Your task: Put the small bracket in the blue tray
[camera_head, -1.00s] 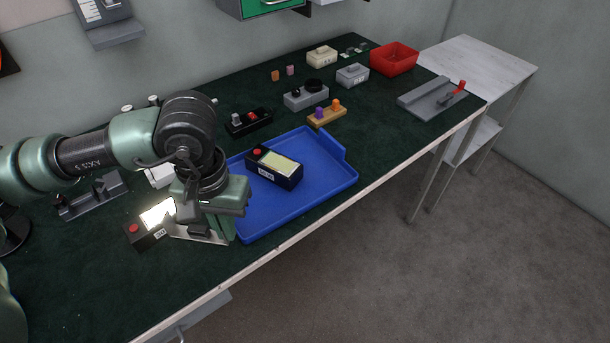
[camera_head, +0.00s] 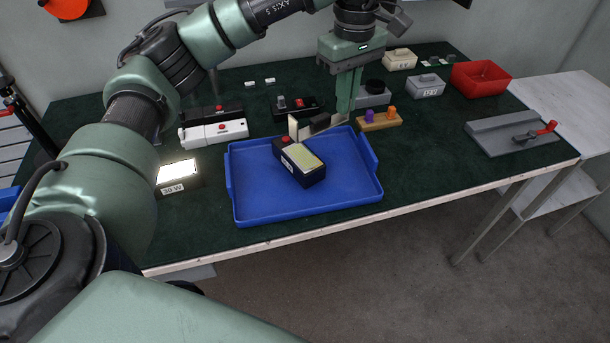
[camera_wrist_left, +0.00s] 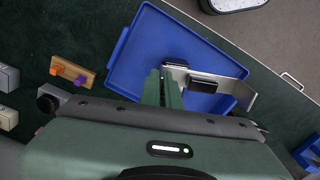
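The small bracket (camera_head: 328,131) is a thin metal plate with an upturned end and a dark block on it. My left gripper (camera_head: 343,115) is shut on it and holds it over the back right part of the blue tray (camera_head: 255,205). In the left wrist view, the bracket (camera_wrist_left: 236,87) extends right from the closed fingers (camera_wrist_left: 163,82), with the tray (camera_wrist_left: 140,40) beneath. The bracket appears above the tray floor; the exact gap is unclear. A black floodlight housing (camera_head: 307,173) with a pale yellow face lies in the tray. My right gripper is not visible.
A wooden block with purple and orange pegs (camera_head: 380,122) stands just right of the tray. A lit 30 W housing (camera_head: 177,177) stands left of it. Several housings line the back. The tray's left and front floor is bare.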

